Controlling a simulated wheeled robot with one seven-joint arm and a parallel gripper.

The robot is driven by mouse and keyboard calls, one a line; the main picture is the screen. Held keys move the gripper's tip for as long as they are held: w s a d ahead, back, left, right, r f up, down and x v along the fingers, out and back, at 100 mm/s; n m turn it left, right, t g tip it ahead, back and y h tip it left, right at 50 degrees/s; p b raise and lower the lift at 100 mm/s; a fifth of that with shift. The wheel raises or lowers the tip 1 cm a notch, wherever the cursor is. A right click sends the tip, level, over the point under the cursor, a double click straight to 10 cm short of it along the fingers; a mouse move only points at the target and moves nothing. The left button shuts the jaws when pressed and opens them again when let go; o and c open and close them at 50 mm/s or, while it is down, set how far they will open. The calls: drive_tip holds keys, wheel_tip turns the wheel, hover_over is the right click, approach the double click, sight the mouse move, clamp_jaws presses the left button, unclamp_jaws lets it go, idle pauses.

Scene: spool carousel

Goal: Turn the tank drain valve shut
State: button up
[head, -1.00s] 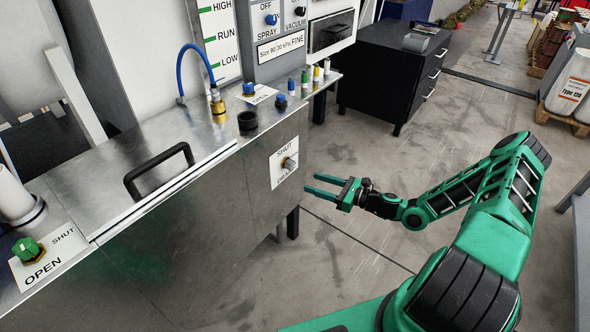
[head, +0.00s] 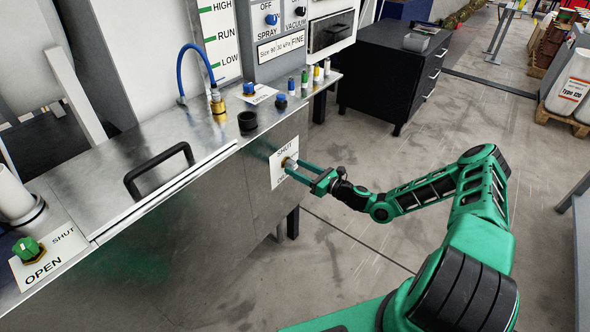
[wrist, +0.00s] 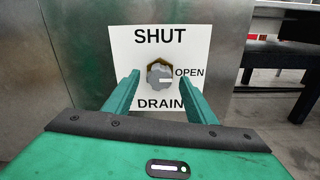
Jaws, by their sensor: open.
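The drain valve is a small grey knob (wrist: 159,77) on a brass fitting, in the middle of a white label plate (wrist: 121,42) on the steel tank's end part. The plate reads SHUT at the top, OPEN at the right and DRAIN below. A pale mark on the knob points right, toward OPEN. My gripper (wrist: 160,88) is open, with its green fingers on the left and right of the knob. In the head view my gripper (head: 290,170) reaches the plate (head: 278,173), and its fingers partly hide the knob. I cannot tell whether the fingers touch it.
The tank (head: 205,205) has a black lid handle (head: 159,167) and a green OPEN/SHUT knob (head: 27,249) at its left. Several small fittings stand along the top edge. A dark drawer cabinet (head: 385,75) stands behind.

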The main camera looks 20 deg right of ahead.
drive_tip(key=shift+w+a, duration=0.3)
drive_tip(key=shift+w, duration=0.05)
drive_tip(key=c, duration=1)
drive_tip(key=shift+c, duration=0.2)
